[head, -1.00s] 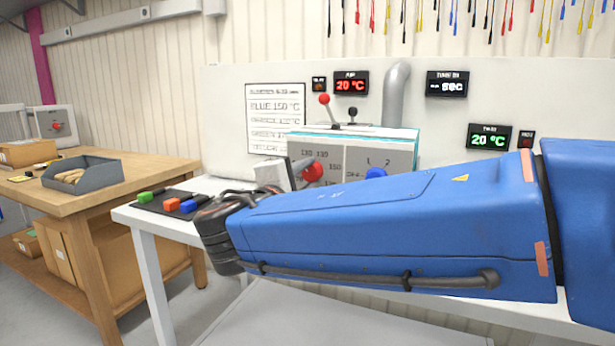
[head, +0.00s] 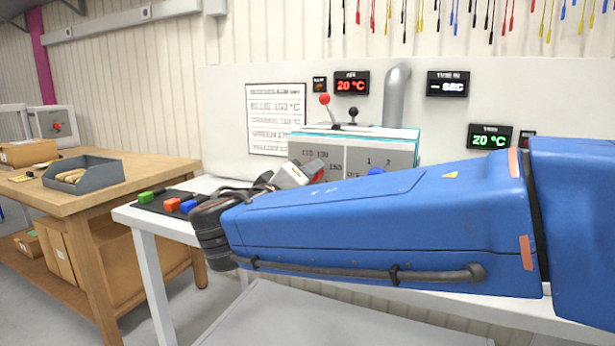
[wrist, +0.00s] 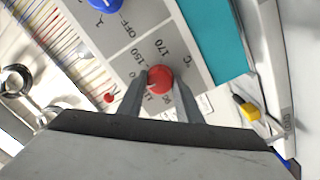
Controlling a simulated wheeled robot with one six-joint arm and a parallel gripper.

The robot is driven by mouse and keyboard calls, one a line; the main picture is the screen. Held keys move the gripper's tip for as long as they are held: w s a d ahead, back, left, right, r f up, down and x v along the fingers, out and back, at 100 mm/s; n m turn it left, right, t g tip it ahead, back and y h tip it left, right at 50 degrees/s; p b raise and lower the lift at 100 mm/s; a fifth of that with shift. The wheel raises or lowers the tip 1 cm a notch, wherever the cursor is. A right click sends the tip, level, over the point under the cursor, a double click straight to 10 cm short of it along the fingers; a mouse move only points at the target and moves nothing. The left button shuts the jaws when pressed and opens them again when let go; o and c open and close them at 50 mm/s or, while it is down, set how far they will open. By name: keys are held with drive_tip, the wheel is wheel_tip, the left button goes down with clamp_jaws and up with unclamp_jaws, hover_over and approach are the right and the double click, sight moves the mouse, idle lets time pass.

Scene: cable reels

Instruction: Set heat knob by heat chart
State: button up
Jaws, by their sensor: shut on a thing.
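The red heat knob (wrist: 159,78) sits on the grey face of the heater box (head: 404,154), with numbers such as 150 and 170 printed around it. My gripper (wrist: 161,88) has a finger on each side of the knob and is shut on it. In the head view my gripper (head: 300,173) is tilted and hides most of the knob, so its pointer setting cannot be read. The heat chart (head: 276,118) hangs on the wall panel, with lines naming colours and temperatures; one reads BLUE 150 °C. The red-lit display (head: 351,84) reads 20 °C.
A blue knob (wrist: 103,4) is beside the red one. A red-tipped lever (head: 324,99) and a grey pipe (head: 396,95) rise behind the box. Green, orange and blue pieces (head: 172,204) lie on a dark mat. A green-lit display (head: 490,141) reads 20 °C.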

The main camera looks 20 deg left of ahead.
drive_tip(key=shift+f+m, duration=0.1)
drive_tip(key=shift+m, duration=0.9)
drive_tip(key=o, duration=1)
drive_tip(key=shift+o, duration=0.2)
drive_tip(key=shift+s, duration=0.1)
drive_tip(key=s+a, duration=0.2)
drive_tip(key=s, duration=1.5)
drive_tip(key=shift+f, duration=0.15)
drive_tip(key=shift+s, duration=0.1)
